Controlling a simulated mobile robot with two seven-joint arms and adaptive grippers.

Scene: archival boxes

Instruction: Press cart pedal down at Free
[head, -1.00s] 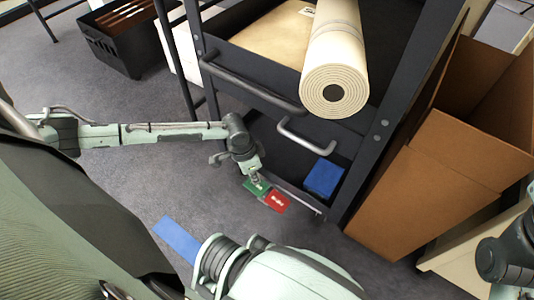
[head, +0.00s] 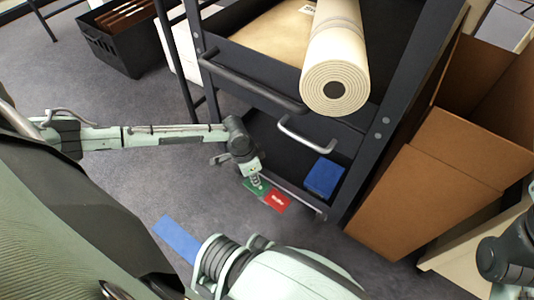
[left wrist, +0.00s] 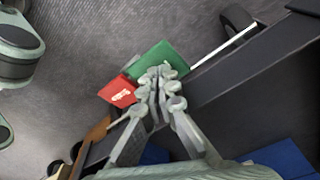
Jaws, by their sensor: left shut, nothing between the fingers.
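The cart (head: 262,95) is a dark frame with shelves and grey handles. Its pedal has a green half (head: 254,187) and a red half with white lettering (head: 277,202), low at the cart's front edge. In the left wrist view the green half (left wrist: 160,60) lies right at my fingertips and the red half (left wrist: 118,92) is to its left. My left gripper (head: 257,181) is shut and empty, pointing down at the green half; its fingertips (left wrist: 161,76) overlap it. I cannot tell whether they touch. The lettering is too small to read surely. My right gripper is not in view.
A cream roll (head: 335,60) lies on the cart's upper shelf, its end sticking out. A blue box (head: 323,178) sits on the lower shelf. An open cardboard box (head: 430,190) stands right of the cart. A black bin (head: 122,38) stands back left.

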